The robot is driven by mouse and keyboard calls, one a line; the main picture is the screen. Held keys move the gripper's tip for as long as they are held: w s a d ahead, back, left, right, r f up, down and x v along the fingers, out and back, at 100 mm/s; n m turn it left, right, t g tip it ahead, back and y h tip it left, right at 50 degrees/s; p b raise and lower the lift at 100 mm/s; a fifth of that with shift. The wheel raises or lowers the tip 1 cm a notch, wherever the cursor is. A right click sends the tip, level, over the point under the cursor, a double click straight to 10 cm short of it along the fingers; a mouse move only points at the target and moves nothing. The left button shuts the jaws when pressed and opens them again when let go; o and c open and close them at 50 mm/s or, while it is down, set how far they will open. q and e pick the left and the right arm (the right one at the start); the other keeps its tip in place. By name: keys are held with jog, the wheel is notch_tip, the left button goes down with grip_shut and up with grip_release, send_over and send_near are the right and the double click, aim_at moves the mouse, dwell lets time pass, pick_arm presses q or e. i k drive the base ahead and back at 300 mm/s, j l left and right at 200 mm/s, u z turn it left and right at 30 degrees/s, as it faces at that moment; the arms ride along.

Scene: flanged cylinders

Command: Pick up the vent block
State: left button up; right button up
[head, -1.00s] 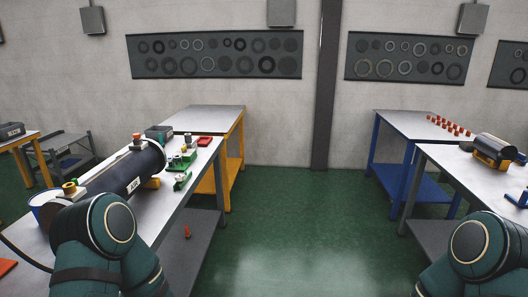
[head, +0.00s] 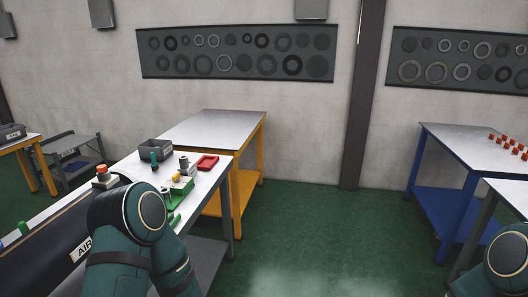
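I cannot pick out the vent block for certain. On the left table (head: 128,170) small parts stand near its far end: a green block (head: 181,186) with a yellow piece on it, a grey cylindrical piece (head: 184,163) and a teal upright piece (head: 154,158). My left arm covers part of the cylinder and the table. Neither gripper shows; only my arm links are in view at the bottom.
A grey bin (head: 153,150) and a red tray (head: 207,163) are on the left table. A yellow-legged table (head: 215,128) stands behind it, empty. A blue-legged table (head: 470,142) at right carries several red pieces (head: 508,142). The green floor (head: 310,235) between the tables is clear.

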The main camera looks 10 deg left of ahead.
aim_at(187, 167)
jog(key=i, duration=1.5)
jog(key=u, duration=0.05)
